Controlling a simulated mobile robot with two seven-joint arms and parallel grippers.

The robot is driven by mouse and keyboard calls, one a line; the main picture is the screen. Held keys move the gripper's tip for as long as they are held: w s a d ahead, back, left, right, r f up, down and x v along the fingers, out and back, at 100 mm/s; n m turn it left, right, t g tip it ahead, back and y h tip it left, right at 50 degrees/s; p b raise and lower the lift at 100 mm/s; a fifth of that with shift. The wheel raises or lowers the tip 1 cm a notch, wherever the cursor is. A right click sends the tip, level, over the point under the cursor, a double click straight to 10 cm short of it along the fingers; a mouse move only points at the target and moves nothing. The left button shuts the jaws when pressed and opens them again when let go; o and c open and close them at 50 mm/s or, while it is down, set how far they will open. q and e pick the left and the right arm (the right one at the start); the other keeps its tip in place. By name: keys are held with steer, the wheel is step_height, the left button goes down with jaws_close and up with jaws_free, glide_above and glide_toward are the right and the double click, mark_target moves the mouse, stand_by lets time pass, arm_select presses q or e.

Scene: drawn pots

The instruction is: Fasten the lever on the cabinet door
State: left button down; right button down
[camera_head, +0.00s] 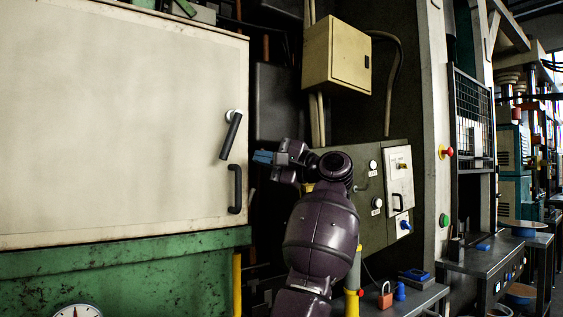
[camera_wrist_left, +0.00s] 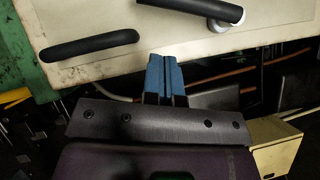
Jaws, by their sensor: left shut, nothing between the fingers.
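The cream cabinet door (camera_head: 120,120) fills the left of the head view. Its black lever (camera_head: 231,136) hangs from a round white pivot near the right edge, slanting down and slightly left. The lever also shows at the top of the left wrist view (camera_wrist_left: 190,9), partly cut off. A black fixed handle (camera_head: 235,189) sits below the lever; it also shows in the wrist view (camera_wrist_left: 90,45). My left gripper (camera_head: 263,157), with blue fingers, is just right of the door edge, apart from the lever. Its fingers (camera_wrist_left: 164,60) are shut and empty. My right gripper is not in view.
A green, worn base (camera_head: 120,282) lies under the door, with a gauge (camera_head: 77,311). A small beige box (camera_head: 337,55) hangs above my left arm. A grey control panel (camera_head: 372,185) stands behind it. A bench with a red padlock (camera_head: 385,296) is lower right.

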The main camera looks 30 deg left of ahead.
mark_target(228, 135)
arm_select(q)
steer(key=shift+s+a+r, duration=0.4)
steer(key=shift+s+a, duration=0.4)
steer(key=shift+s+a+r, duration=0.35)
steer(key=shift+s+a, duration=0.45)
steer(key=shift+p, duration=0.3)
